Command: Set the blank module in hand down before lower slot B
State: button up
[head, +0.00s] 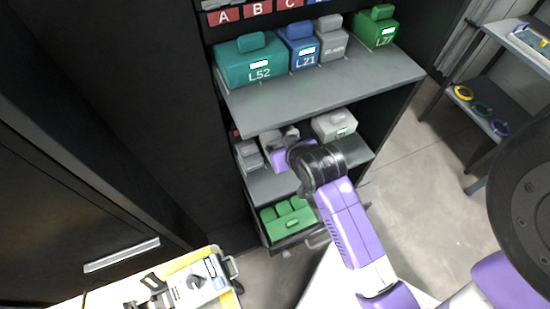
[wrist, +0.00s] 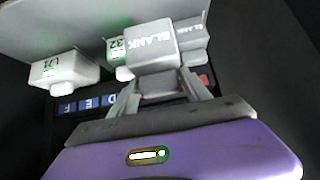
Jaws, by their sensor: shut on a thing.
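My gripper (wrist: 158,92) is shut on the handle of a grey blank module (wrist: 152,46), whose BLANK label faces the wrist camera. In the head view my gripper (head: 279,153) reaches in over the lower shelf (head: 270,186), and the arm hides part of it. Another grey blank module (wrist: 194,38) stands close beside and partly behind the held one in the wrist view. Lower slot B's label cannot be made out; the held module and fingers cover part of the label row. I cannot tell whether the held module touches the shelf.
The wrist view shows an L71 module (wrist: 67,70) and a partly hidden module marked 32 (wrist: 117,50). A pale module (head: 334,125) stands at the lower shelf's right. The upper shelf (head: 318,88) overhangs it.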

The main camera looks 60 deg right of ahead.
jog(key=shift+f, duration=3.3)
jog(key=shift+f, duration=0.1)
jog(key=o, duration=1.5)
jog(key=shift+c, duration=0.2)
